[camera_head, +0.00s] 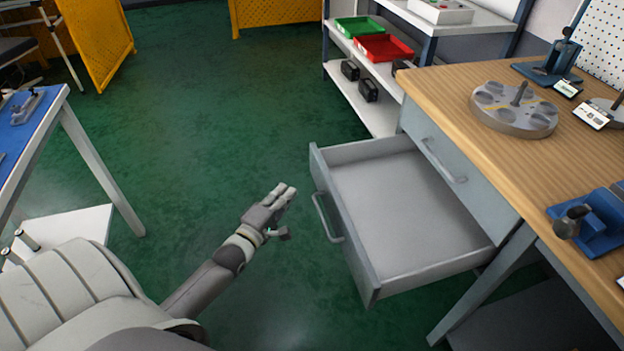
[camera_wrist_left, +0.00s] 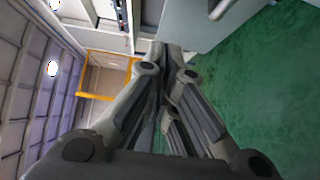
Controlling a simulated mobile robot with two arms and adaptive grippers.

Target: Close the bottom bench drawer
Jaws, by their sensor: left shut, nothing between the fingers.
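The bottom bench drawer (camera_head: 405,215) is pulled well out from under the wooden-topped bench and looks empty. Its front panel, with a bar handle (camera_head: 327,218), faces left toward my left arm. My left gripper (camera_head: 286,192) is shut and empty, a little left of the drawer front and apart from it in the head view. In the left wrist view the gripper's fingers (camera_wrist_left: 172,50) are together, with a grey panel just beyond them. The upper drawer (camera_head: 450,165) is shut. My right gripper is not in view.
The bench top (camera_head: 450,85) carries a round grey fixture (camera_head: 514,108) and blue devices. A shelf with a green bin (camera_head: 358,27) and a red bin (camera_head: 383,47) stands behind. A blue-topped table (camera_head: 30,125) is at left. Green floor (camera_head: 215,110) is clear between.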

